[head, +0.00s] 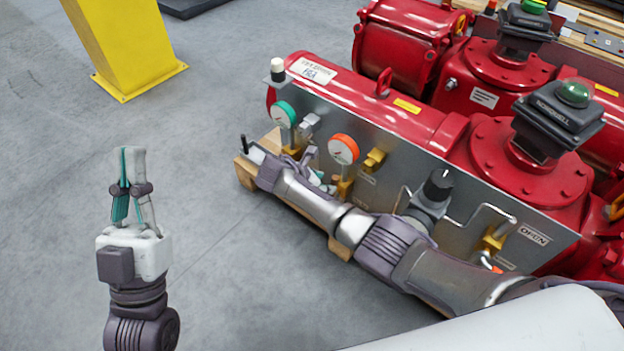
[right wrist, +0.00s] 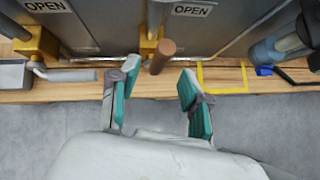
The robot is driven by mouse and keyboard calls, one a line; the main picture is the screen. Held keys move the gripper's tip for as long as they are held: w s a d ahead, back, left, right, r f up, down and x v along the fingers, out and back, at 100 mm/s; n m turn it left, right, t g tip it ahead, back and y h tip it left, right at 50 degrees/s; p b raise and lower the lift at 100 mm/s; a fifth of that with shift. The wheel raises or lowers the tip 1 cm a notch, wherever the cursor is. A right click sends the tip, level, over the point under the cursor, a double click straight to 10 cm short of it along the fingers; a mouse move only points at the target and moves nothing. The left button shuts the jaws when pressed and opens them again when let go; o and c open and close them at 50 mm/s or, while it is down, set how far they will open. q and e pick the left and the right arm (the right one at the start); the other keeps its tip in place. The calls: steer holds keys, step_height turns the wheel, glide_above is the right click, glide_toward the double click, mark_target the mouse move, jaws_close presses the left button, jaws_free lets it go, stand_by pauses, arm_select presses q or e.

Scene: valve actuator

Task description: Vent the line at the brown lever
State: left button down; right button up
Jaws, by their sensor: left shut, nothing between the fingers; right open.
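The brown lever (right wrist: 161,57) shows in the right wrist view as a short brown cylinder at a brass valve (right wrist: 151,38), under an OPEN label. My right gripper (right wrist: 155,97) is open, and the lever stands just beyond its fingertips, roughly between them in the picture. I see no contact. In the head view my right arm lies across the front of the grey panel (head: 395,185); the brown lever cannot be made out there. My left gripper (head: 132,152) is shut and empty, raised over the bare floor at the left.
The panel fronts red actuators (head: 370,95) on a wooden pallet (right wrist: 130,87). It carries a green-rimmed gauge (head: 284,114) and an orange-rimmed gauge (head: 343,149). Another brass valve (right wrist: 38,45) with a grey handle is left of the lever. A yellow post (head: 125,45) stands back left.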

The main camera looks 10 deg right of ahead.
steer(key=v, duration=0.6)
stand_by(0.3)
